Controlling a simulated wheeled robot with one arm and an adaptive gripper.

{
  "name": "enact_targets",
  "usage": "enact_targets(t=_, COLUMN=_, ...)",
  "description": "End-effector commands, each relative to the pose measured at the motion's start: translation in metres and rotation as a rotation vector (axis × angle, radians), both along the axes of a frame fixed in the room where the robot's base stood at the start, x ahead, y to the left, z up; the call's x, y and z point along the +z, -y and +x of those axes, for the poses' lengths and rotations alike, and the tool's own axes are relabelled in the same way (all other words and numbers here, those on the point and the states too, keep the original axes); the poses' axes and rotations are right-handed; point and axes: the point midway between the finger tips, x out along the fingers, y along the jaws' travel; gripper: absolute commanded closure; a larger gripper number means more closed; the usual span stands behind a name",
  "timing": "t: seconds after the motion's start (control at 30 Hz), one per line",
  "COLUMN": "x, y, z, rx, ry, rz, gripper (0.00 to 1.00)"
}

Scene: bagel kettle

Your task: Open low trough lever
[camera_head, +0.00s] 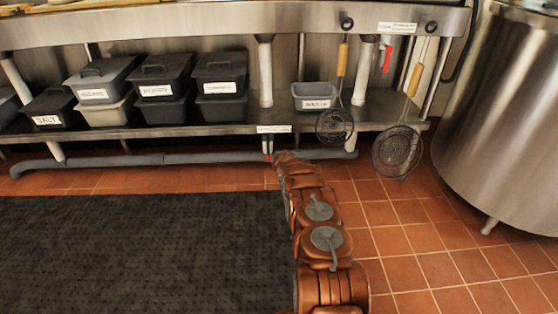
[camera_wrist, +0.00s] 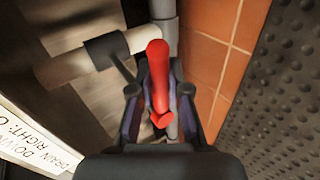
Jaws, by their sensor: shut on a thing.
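The low trough lever (camera_wrist: 157,70) is a red handle in the middle of the wrist view. It lies lengthwise between the two fingers of my gripper (camera_wrist: 157,95), which is shut on it. In the head view only a small red bit of the lever (camera_head: 268,158) shows at the tip of my arm, low under the shelf. My arm hides most of the gripper there. Grey pipe with a dark collar (camera_wrist: 105,50) is close beside the lever in the wrist view.
A white label (camera_wrist: 35,140) with drain wording is at the lower left. A second red lever (camera_head: 387,60) hangs higher up. Skimmers (camera_head: 398,150) hang right, near a large steel kettle (camera_head: 500,110). Lidded bins (camera_head: 165,90) stand on the shelf. A black mat (camera_head: 140,250) covers the floor left.

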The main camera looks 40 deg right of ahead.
Motion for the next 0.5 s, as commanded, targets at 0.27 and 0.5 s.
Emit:
enact_targets(t=0.27, x=-0.0048, y=0.0102, z=-0.0093, rx=-0.02, ry=-0.012, rz=0.003, gripper=1.0)
enact_targets(t=0.5, x=-0.004, y=0.0059, z=-0.0061, rx=-0.012, ry=-0.01, rz=0.002, gripper=0.69)
